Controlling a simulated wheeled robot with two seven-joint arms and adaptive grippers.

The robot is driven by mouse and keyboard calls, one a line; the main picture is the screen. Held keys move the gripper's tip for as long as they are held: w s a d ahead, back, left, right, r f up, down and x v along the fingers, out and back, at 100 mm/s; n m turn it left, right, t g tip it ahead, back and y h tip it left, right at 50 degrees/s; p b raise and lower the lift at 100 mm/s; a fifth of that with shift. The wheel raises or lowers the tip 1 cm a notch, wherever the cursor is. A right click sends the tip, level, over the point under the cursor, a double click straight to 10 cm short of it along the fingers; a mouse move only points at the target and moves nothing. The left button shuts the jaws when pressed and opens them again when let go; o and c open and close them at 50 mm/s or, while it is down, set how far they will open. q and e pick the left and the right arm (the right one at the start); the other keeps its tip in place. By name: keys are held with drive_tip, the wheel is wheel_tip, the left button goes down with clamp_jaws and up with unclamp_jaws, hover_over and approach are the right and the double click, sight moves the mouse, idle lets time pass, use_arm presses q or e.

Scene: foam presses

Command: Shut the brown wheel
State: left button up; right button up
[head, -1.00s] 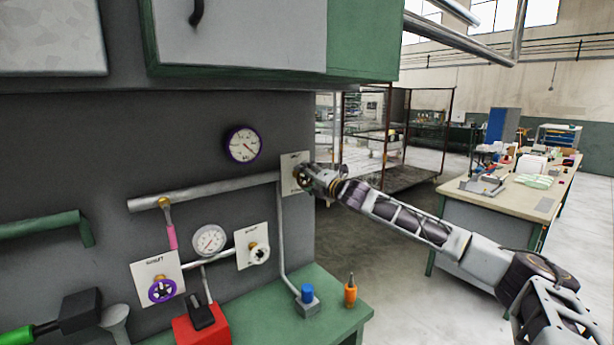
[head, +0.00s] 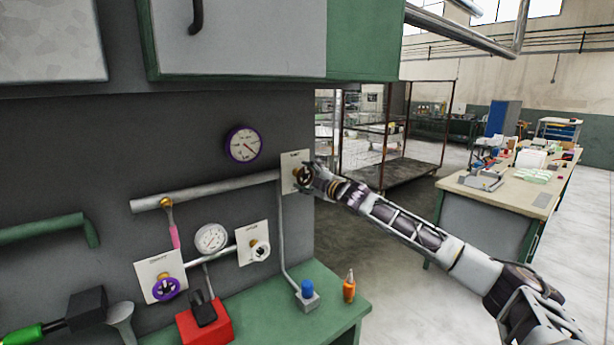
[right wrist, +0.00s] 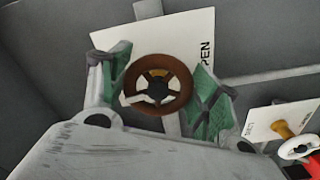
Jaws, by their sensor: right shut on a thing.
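In the head view the wheel (head: 303,177) is partly hidden by my right gripper (head: 314,179), on a plate at the right end of the grey pipe. In the right wrist view my right gripper (right wrist: 160,93) has its green-padded fingers on either side of the wheel and is shut on its rim. My left gripper is not in view.
A white wheel (head: 260,250) and a purple wheel (head: 166,289) sit on plates lower left. A purple-rimmed gauge (head: 243,144) is above the pipe. A blue-topped block (head: 307,294) and an orange bottle (head: 349,287) stand on the green bench (head: 275,322).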

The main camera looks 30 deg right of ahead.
drive_tip(key=shift+f+m, duration=0.1)
drive_tip(key=shift+m, duration=0.5)
drive_tip(key=o, duration=1)
drive_tip(key=shift+s, duration=0.25)
drive_tip(key=shift+s+d, duration=0.15)
drive_tip(key=shift+s, duration=1.5)
drive_tip(key=shift+s+d, duration=0.15)
drive_tip(key=shift+s, duration=1.5)
drive_tip(key=shift+s, duration=0.1)
